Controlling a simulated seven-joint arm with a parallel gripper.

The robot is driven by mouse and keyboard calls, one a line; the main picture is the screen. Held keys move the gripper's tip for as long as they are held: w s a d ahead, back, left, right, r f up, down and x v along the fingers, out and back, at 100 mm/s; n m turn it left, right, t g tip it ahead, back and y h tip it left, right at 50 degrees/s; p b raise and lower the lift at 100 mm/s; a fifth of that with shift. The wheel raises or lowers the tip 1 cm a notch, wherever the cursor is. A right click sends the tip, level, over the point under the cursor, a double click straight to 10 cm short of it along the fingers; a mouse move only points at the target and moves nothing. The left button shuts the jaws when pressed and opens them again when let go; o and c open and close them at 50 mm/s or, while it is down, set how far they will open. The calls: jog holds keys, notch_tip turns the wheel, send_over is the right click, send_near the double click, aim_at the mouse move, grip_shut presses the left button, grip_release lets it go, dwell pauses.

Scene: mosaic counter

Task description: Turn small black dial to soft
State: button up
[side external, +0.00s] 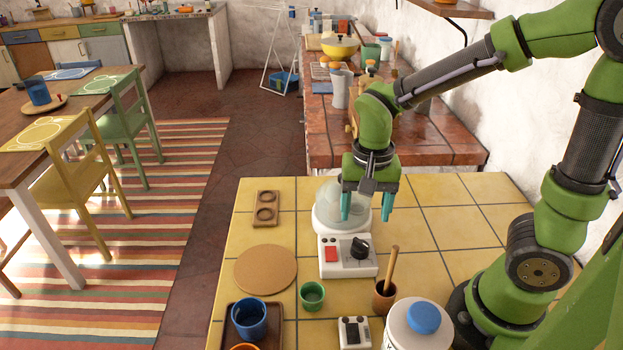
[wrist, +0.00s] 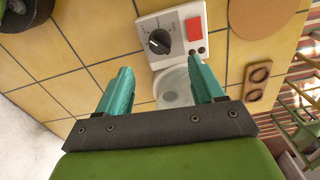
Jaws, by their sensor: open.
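The small black dial (side external: 359,248) is on the front panel of a white appliance (side external: 333,270), to the right of a red switch (side external: 331,254). In the wrist view the dial (wrist: 158,41) shows a pale pointer line, with small markings around it too small to read. A clear bowl (side external: 343,199) sits on the appliance behind the panel. My gripper (side external: 367,215) is open and empty, with teal fingers pointing down above the bowl side of the appliance. In the wrist view its fingertips (wrist: 165,77) are apart, with the dial beyond them, untouched.
A white jar with a blue lid (side external: 424,318), a brown cup with a wooden stick (side external: 384,297), a green cup (side external: 312,295) and a small white switch box (side external: 354,333) stand in front. A cork mat (side external: 265,268) lies left. The tiles at right are clear.

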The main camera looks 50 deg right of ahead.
notch_tip(320, 180, up, 8)
dwell(0.5)
jog(key=s+r+n+t, duration=0.1)
jog(key=n+t, duration=0.1)
jog(key=s+r+n+t+y, duration=0.1)
jog(key=n+t, duration=0.1)
jog(key=s+r+n+t+y, duration=0.1)
jog(key=s+n+t, duration=0.1)
jog(key=t, duration=0.1)
jog(key=shift+a+r, duration=0.1)
jog(key=shift+r, duration=0.25)
